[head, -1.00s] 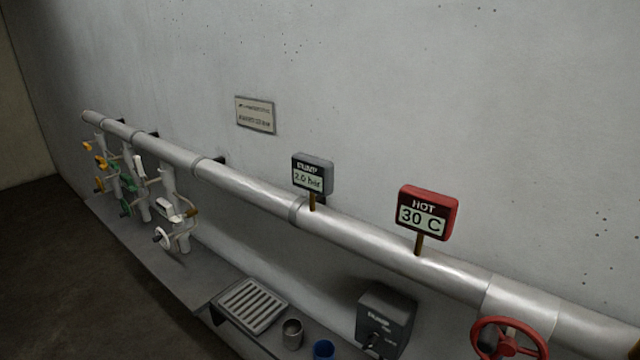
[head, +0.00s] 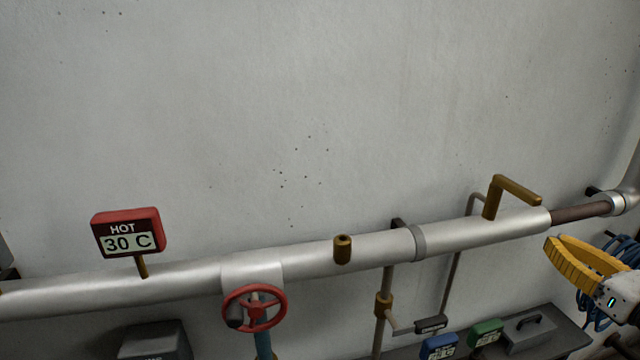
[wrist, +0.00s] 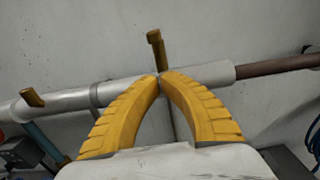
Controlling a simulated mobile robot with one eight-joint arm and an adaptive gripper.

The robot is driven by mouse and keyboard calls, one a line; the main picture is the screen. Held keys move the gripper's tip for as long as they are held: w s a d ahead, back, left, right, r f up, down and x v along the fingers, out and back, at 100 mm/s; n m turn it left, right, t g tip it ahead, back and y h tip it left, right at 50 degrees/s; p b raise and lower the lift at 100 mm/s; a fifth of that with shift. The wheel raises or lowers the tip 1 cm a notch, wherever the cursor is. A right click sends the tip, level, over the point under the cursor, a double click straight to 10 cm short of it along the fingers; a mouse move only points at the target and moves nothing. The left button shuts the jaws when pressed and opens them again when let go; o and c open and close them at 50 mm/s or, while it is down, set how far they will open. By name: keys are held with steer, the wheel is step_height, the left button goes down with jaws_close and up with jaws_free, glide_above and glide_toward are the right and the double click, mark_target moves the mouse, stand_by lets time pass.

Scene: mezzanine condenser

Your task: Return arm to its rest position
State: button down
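My gripper (head: 550,245) shows at the right edge of the head view, with yellow ribbed fingers pointing left and up. In the wrist view the two fingertips (wrist: 160,76) meet, and nothing shows between them. The fingers are in front of the silver pipe, and a brass L-shaped handle (wrist: 158,50) shows just beyond the tips. The same handle (head: 514,190) stands on top of the pipe in the head view, up and left of my gripper. Most of my arm is out of view.
The silver pipe (head: 190,282) runs along the wall, with a red valve wheel (head: 255,309) and a red HOT display (head: 129,233) reading 30 C. Blue (head: 440,346) and green (head: 486,333) boxes sit below. A coiled blue hose (head: 597,312) is behind my gripper. The wall above is clear.

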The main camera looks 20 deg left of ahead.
stand_by(0.5)
steer(key=s+a+f+n+g+h+b, duration=0.2)
steer(key=s+a+f+n+g+b, duration=0.15)
steer(key=s+f+n+b, duration=0.35)
steer(key=s+a+f+n+g+h+b, duration=0.1)
steer(key=s+a+f+n+g+b, duration=0.15)
steer(key=a+f+n, duration=0.4)
steer(key=s+d+f+n+h+b, duration=0.3)
steer(key=s+f+n+b, duration=0.2)
steer(key=s+f+n, duration=0.2)
steer(key=s+d+f+n+g+h+b, duration=0.1)
steer(key=s+d+f+n+h+b, duration=0.3)
steer(key=f, duration=0.7)
steer(key=s+n+b, duration=0.2)
steer(key=s+n, duration=0.2)
steer(key=s, duration=0.1)
steer(key=shift+s+f+h, duration=0.2)
steer(key=shift+f+h, duration=0.05)
steer(key=shift+h, duration=0.05)
